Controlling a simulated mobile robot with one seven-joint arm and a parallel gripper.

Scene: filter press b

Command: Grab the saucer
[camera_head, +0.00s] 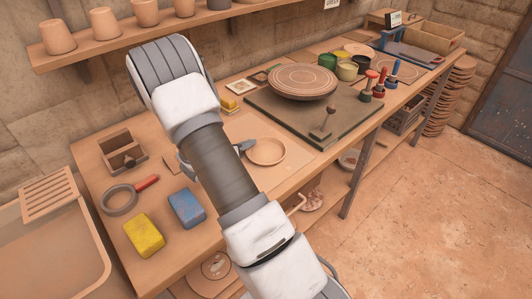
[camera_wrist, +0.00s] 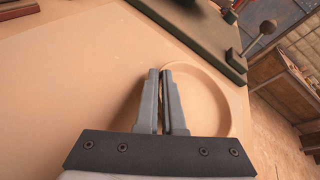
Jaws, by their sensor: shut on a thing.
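The saucer (camera_head: 266,152) is a shallow, round, tan clay dish on the wooden workbench, just right of my arm in the head view. In the wrist view the saucer (camera_wrist: 222,92) lies to the right of my fingers, its left rim running between them. My gripper (camera_wrist: 165,72) is shut on the saucer's left rim, with the two grey fingers close together. In the head view my arm hides most of my gripper; a small grey part shows at the saucer's left edge. I cannot tell whether the saucer touches the bench.
A dark green board (camera_head: 318,122) with a round clay disc (camera_head: 301,81) lies behind the saucer. A lever with a ball knob (camera_head: 328,121) rises from the board. Yellow (camera_head: 144,233) and blue (camera_head: 187,208) blocks lie at the front left. The bench's front edge is close to the saucer.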

